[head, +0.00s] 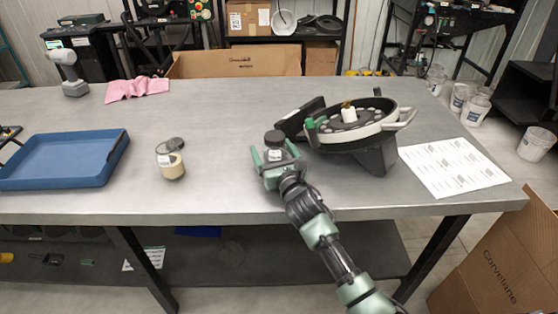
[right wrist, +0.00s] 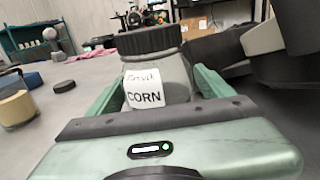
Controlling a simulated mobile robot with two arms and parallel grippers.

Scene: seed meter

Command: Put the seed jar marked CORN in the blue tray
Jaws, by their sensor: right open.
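The jar labelled CORN (right wrist: 145,88) has a black ribbed lid and a white label in the right wrist view. It stands upright on the table in the head view, where its black lid (head: 274,138) shows. My right gripper (head: 274,155) is open, with one green finger on each side of the jar. The right wrist view also shows the gripper (right wrist: 160,95) around the jar; contact cannot be told. The blue tray (head: 62,162) lies at the left of the table and looks empty. My left gripper is not in view.
A pale yellow container (head: 172,168) stands between tray and jar, with a dark disc (head: 173,144) near it. The black seed meter (head: 352,125) stands close right of the jar. A printed sheet (head: 455,167) lies further right. A pink cloth (head: 137,88) lies at the back left.

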